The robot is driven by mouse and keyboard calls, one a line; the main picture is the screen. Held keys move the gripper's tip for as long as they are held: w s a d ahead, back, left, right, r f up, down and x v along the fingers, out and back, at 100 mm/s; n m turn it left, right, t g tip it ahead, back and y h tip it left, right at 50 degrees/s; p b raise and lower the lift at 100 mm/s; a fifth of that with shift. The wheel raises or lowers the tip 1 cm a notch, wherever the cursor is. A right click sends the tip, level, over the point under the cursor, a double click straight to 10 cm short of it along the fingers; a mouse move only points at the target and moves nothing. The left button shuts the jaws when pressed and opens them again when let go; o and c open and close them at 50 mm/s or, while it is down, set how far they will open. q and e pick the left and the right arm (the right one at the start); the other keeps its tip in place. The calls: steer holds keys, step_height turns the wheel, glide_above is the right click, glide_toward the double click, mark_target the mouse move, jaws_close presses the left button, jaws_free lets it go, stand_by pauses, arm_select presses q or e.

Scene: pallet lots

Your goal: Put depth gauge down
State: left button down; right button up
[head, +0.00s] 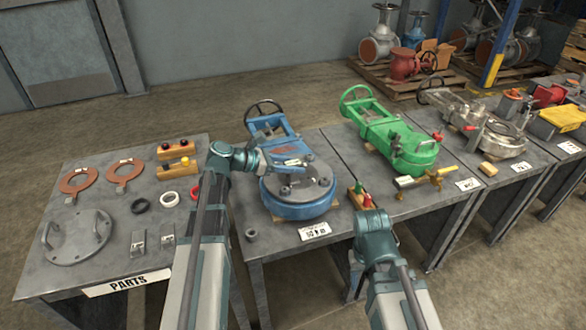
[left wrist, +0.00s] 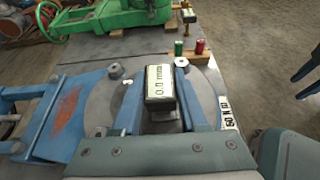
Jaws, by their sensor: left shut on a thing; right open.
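My left gripper (head: 287,163) is over the round flange of the blue valve (head: 297,208). It is shut on the depth gauge, whose pale display (left wrist: 158,80) shows between the two fingers (left wrist: 158,110) in the left wrist view. The gauge is small in the head view, and I cannot tell whether its base touches the flange (left wrist: 100,95). My right gripper (head: 370,214) is open, low at the front beside the blue valve; its fingertips are largely hidden by its own wrist.
A wooden block with a red and a green plug (left wrist: 190,55) stands right of the blue valve. A green valve (head: 405,148) and brass tool (head: 437,176) lie beyond. The parts table (head: 105,215) at left holds rings, a handled cover and small blocks.

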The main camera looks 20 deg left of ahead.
arm_select(q)
steer(key=shift+r, duration=0.1)
steer(key=shift+c, duration=2.2)
jaws_free()
steer(key=p+v, duration=0.4)
steer(key=v, duration=0.8)
steer(key=shift+p, duration=0.3)
steer(key=shift+s, duration=0.1)
